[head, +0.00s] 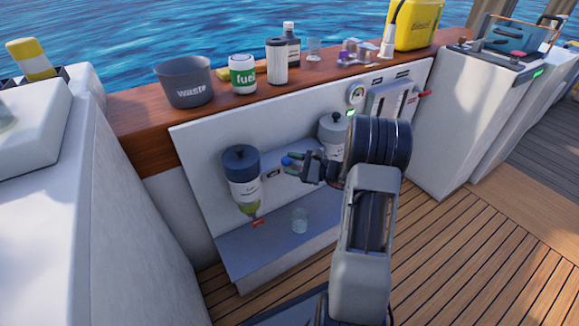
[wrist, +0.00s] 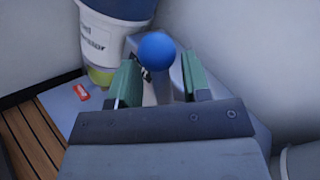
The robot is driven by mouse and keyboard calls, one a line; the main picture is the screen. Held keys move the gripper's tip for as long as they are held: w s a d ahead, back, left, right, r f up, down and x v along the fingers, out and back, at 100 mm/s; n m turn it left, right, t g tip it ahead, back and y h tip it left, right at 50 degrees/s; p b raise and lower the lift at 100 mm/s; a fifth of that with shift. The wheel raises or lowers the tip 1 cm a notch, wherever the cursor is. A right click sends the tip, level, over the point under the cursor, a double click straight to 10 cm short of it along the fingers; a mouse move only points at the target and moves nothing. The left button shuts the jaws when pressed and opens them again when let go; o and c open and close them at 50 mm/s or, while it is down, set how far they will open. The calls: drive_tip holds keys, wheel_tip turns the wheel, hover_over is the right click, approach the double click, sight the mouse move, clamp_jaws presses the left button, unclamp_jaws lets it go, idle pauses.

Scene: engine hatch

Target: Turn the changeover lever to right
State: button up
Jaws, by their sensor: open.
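The changeover lever shows as a blue ball knob (head: 287,161) on the white panel, between the two filter bowls in the head view. In the wrist view the blue knob (wrist: 157,50) lies beyond and between the two green fingertips. My gripper (head: 296,166) is open around or just short of the knob; I cannot tell whether a finger touches it. It also shows in the wrist view (wrist: 158,82), with a finger on each side of the knob. The lever's shaft and pivot are mostly hidden by the knob and my gripper.
The left filter bowl (head: 241,180) hangs close left of the lever, with a red drain tap (head: 258,222) below. The right bowl (head: 333,130) is partly behind my arm. A clear cup (head: 300,220) stands on the grey ledge. A waste pot (head: 187,82) and bottles line the wooden shelf.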

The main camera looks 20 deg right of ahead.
drive_tip(key=shift+w+a, duration=0.25)
drive_tip(key=shift+a, duration=0.05)
clamp_jaws()
idle(0.4)
